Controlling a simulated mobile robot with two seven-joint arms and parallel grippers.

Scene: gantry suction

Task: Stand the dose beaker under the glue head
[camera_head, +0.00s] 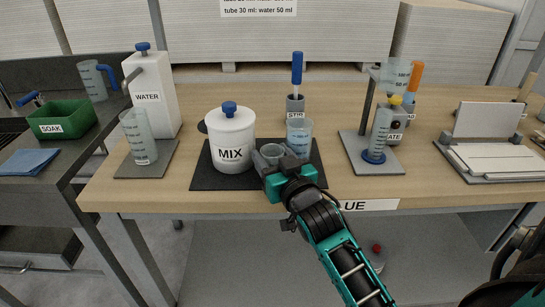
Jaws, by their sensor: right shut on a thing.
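My right gripper (284,163) reaches in from the lower right over the bench's front edge. My left gripper is not in view.
A white MIX pot (231,140) stands left of my gripper on the dark mat (205,179). A WATER container (150,95) and a clear cylinder (138,137) are further left. A STIR holder (295,105) is behind. A white sheet tray (495,160) is far right.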

